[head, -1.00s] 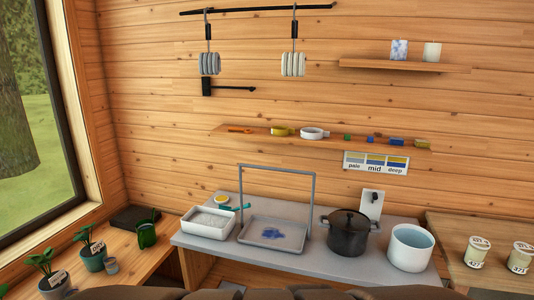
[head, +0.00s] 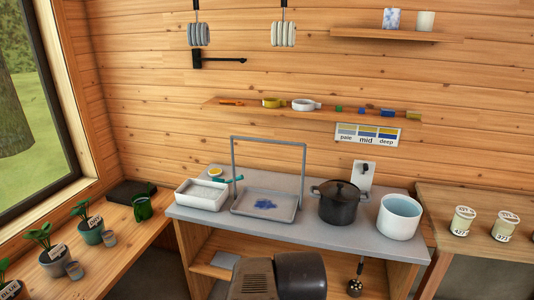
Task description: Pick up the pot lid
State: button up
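The pot lid (head: 341,189) is dark, with a small knob on top. It sits on the dark two-handled pot (head: 337,212), which stands on the grey counter right of centre in the head view. Part of my arm shows at the bottom middle, in front of the counter and below the pot. My gripper is not visible in this view, so whether it holds anything is hidden.
Left of the pot is a grey tray (head: 247,210) with a tall frame and a blue patch; a white basin (head: 201,195) stands further left. A white pot (head: 399,217) stands close on the right. A switch plate (head: 364,174) is behind. Shelves are above.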

aim_at(335, 191)
jog(key=i+l, duration=0.75)
jog(key=l+z, duration=0.05)
